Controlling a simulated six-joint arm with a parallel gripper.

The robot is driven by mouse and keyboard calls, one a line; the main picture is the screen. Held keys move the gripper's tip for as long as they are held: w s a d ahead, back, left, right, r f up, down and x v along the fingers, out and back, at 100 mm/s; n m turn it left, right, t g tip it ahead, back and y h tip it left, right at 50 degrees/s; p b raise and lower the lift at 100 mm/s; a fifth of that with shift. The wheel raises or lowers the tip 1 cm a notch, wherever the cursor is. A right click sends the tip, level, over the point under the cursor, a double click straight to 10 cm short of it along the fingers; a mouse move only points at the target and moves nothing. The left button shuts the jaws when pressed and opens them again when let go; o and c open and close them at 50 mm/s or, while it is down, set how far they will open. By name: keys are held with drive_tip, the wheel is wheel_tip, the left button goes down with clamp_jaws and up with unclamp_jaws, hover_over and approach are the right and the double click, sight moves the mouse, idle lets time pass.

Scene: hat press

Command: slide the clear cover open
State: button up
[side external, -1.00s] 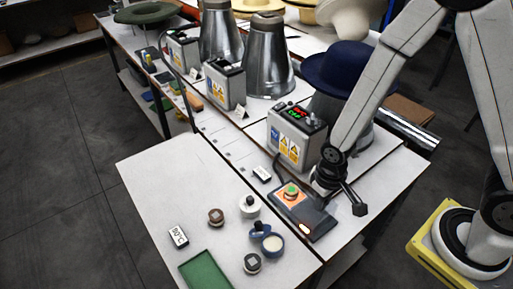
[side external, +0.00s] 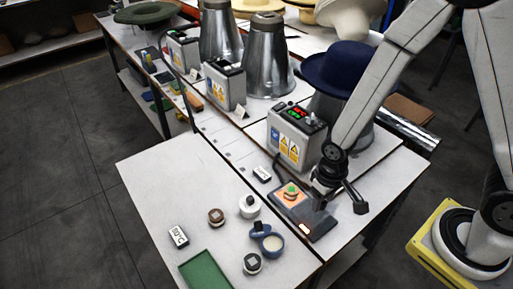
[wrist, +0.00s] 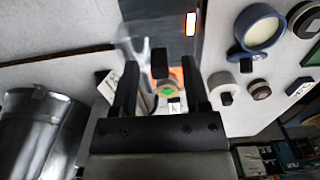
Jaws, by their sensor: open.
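A dark control box (side external: 318,222) stands on the near white table, with an orange panel (side external: 284,196) and a green button (side external: 290,188). The green button (wrist: 168,92) also shows between my fingers in the wrist view. A clear cover is hard to make out over the panel, and its edges cannot be told. A small black block (wrist: 160,62) stands between my fingertips in the wrist view. My gripper (side external: 338,200) is over the box's back right side, fingers pointing down. In the wrist view my gripper (wrist: 160,68) is open, its fingers apart on either side of the block; contact cannot be told.
A grey controller (side external: 294,140) with a red and green display stands behind the box. A blue hat (side external: 345,68) sits on a metal form to its right. A blue ring-shaped holder (side external: 267,240), several small round pieces and a green tray (side external: 206,271) lie in front.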

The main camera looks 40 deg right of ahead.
drive_tip(key=shift+r, duration=3.55)
drive_tip(key=d+r+t, duration=0.2)
drive_tip(key=d+r, duration=0.2)
drive_tip(key=d, duration=0.2)
drive_tip(key=shift+w+d+r+t, duration=0.15)
drive_tip(key=shift+d+r+t, duration=0.1)
drive_tip(key=shift+d+t, duration=0.05)
